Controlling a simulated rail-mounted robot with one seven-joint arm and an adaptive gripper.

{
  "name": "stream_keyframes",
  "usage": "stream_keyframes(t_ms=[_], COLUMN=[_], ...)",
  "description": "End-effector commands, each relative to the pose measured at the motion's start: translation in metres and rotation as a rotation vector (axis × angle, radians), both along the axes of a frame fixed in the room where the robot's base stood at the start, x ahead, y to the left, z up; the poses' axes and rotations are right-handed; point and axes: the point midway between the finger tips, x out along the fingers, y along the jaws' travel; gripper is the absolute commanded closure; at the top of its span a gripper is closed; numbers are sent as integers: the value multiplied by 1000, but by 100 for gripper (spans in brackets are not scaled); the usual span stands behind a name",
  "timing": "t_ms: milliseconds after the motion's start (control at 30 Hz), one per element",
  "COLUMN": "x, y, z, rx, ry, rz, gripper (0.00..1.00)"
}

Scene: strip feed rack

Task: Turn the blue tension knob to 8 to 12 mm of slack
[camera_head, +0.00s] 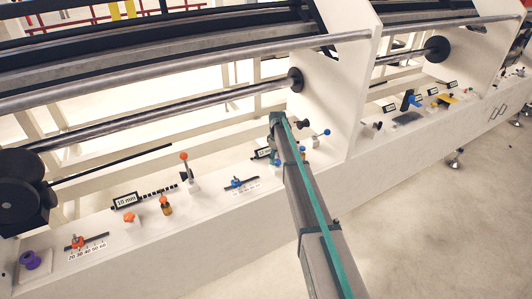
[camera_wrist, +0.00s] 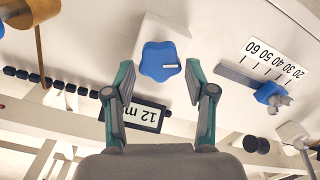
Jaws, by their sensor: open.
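The blue tension knob (camera_wrist: 160,61) is a lobed knob with a white pointer mark, on a pale block in the wrist view. The pointer points right in that picture. My gripper (camera_wrist: 159,66) is open, with one fingertip on each side of the knob and a visible gap at both sides.
A blue slider (camera_wrist: 270,93) with a 20–60 scale lies to the right in the wrist view. A copper-coloured part (camera_wrist: 39,45) is at upper left. In the head view, a blue-tipped lever (camera_head: 326,132) stands close right of my arm, and an orange-tipped lever (camera_head: 184,157) farther left.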

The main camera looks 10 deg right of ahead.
Motion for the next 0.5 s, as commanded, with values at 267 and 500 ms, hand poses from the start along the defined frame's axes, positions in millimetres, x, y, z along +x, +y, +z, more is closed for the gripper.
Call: stream_keyframes(t_ms=[267, 500], x=[0, 0], y=[0, 0], z=[22, 39], rx=[0, 0], ry=[0, 0], rz=[0, 0], gripper=[45, 45])
